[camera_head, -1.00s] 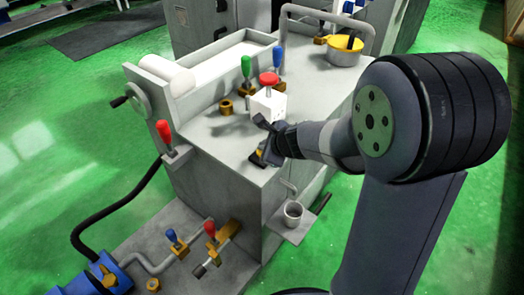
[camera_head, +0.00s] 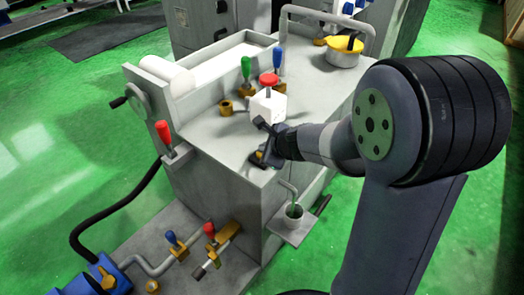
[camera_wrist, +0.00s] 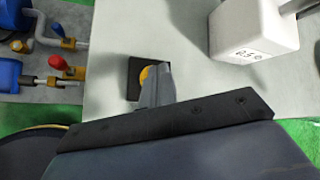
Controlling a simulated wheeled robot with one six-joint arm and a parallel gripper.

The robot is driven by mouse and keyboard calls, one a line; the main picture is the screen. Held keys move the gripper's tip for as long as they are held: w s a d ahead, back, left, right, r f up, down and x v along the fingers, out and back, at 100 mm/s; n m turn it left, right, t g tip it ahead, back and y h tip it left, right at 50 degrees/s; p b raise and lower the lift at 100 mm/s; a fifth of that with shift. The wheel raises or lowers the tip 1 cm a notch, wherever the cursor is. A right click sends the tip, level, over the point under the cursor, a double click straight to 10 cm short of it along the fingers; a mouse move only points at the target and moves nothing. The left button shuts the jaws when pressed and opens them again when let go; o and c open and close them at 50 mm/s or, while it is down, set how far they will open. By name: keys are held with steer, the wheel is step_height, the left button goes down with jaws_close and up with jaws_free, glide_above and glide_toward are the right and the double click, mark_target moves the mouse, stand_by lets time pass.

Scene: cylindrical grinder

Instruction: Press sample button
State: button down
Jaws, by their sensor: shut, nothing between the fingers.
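The button is a yellow-orange round piece (camera_wrist: 146,77) on a dark square plate (camera_wrist: 133,80), near the front corner of the machine's grey top; it also shows in the head view (camera_head: 262,155). My gripper (camera_wrist: 157,85) is shut and empty. Its fingertips overlap the button's right side in the wrist view and hide part of it. I cannot tell whether they touch it. In the head view my gripper (camera_head: 268,147) is low over that corner. Below the corner, a bent spout (camera_head: 288,187) ends over a small cup (camera_head: 293,216), with green showing in the cup.
A white block (camera_head: 267,104) with a red knob (camera_head: 269,79) stands close beyond my gripper. Green (camera_head: 246,67) and blue (camera_head: 277,57) levers rise behind it. Pipes and valves (camera_head: 210,231) lie low at front left.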

steer(key=shift+r+p, duration=0.8)
steer(key=shift+r, duration=0.1)
step_height(320, 180, up, 5)
steer(key=p, duration=0.4)
steer(key=shift+p, duration=0.35)
